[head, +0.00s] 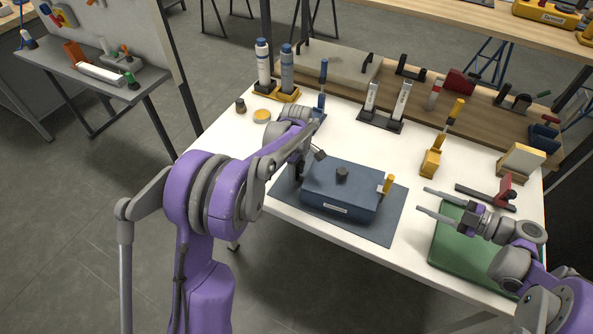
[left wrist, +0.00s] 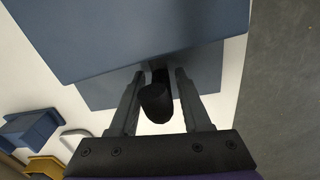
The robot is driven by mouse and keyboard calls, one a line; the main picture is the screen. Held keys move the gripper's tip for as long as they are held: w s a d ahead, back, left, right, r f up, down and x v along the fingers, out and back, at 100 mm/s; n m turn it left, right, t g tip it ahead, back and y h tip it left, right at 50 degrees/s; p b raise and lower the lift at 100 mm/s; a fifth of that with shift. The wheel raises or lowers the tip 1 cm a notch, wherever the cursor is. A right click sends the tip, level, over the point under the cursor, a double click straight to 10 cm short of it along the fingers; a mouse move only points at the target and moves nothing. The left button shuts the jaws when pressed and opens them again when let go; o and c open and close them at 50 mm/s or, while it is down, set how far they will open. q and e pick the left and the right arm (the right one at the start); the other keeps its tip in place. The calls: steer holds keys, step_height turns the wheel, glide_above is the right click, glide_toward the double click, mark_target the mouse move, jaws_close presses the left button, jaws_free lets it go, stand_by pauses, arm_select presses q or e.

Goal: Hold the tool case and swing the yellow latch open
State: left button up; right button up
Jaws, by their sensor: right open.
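The blue tool case (head: 335,196) lies on a dark blue mat (head: 375,228) in the head view. A dark knob (head: 342,173) stands on its lid. The yellow latch (head: 388,185) stands upright at its right end. My left gripper (head: 299,172) is at the case's left end. In the left wrist view its two fingers (left wrist: 160,78) straddle a dark handle with a round end (left wrist: 156,101) beside the case (left wrist: 140,35); whether they press on it is unclear. My right gripper (head: 422,199) is open and empty, right of the latch and apart from it.
A green mat (head: 455,255) lies under my right arm. A red and black tool (head: 500,192) lies behind that arm. A yellow-handled tool in a yellow block (head: 433,162), a holder with two light bars (head: 383,122) and two bottles (head: 287,70) stand further back. White tabletop is free behind the case.

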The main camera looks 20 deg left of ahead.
arm_select(q)
jaws_close()
stand_by(1.1)
